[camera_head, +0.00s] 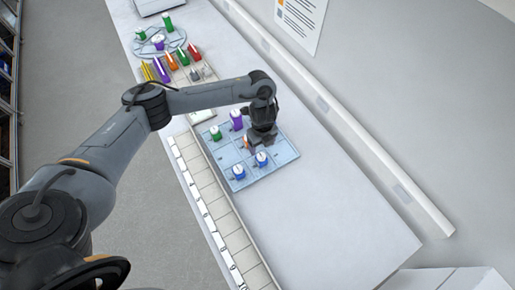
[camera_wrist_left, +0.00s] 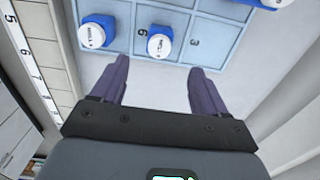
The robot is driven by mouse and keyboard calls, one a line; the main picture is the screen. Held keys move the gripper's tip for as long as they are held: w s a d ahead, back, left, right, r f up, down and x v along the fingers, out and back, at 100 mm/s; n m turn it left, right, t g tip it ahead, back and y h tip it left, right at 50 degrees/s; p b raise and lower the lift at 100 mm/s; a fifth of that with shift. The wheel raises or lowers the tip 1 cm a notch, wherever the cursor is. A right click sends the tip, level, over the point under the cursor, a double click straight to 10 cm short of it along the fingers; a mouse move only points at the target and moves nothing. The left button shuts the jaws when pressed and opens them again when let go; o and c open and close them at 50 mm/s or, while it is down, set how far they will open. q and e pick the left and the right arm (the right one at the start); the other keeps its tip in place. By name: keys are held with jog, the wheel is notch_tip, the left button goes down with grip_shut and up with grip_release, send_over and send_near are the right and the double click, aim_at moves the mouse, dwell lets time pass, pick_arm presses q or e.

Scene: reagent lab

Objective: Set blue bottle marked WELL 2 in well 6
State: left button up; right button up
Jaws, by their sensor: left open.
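Two blue bottles with white caps stand upright on the pale blue well tray (camera_head: 287,153), along its near edge. One blue bottle (camera_head: 261,159) stands in the middle cell; it also shows in the wrist view (camera_wrist_left: 160,45), beside a cell numbered 3. The other blue bottle (camera_head: 239,172) is to its left, also in the wrist view (camera_wrist_left: 95,33). The cap labels are too small to read surely. My left gripper (camera_wrist_left: 158,68) is open and empty, its fingertips just short of the middle bottle. My left gripper hides part of the tray in the head view. My right gripper is out of view.
A green bottle (camera_head: 215,132) and a purple bottle (camera_head: 236,119) stand at the tray's far side. A blue-and-white item (camera_wrist_left: 270,3) is cut off at the wrist view's top. A numbered rack (camera_head: 200,190) runs along the left; the table's right side is clear.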

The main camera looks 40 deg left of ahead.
pick_arm(q)
jog(key=shift+r, duration=0.25)
jog(key=s+d+f+t+h, duration=0.1)
jog(key=d+f+h, duration=0.1)
jog(key=d, duration=0.7)
jog(key=s+d+f+t+h, duration=0.1)
jog(key=s+d+f+t, duration=0.1)
jog(key=d, duration=0.7)
jog(key=s+d+r+n+t+h, duration=0.25)
jog(key=d+r+n, duration=0.2)
jog(key=d, duration=0.45)
jog(key=s+a+r+n+g+y, duration=0.1)
jog(key=s+a+r+n+y, duration=0.1)
jog(key=s+a+n, duration=0.5)
jog(key=s+a+r+n+g+y, duration=0.1)
jog(key=s+a+n+y, duration=0.2)
jog(key=s+a+n, duration=0.4)
jog(key=s+a, duration=0.2)
jog(key=a, duration=0.1)
jog(key=shift+s+a+r, duration=0.35)
jog(key=shift+s, duration=0.05)
jog(key=shift+n, duration=0.25)
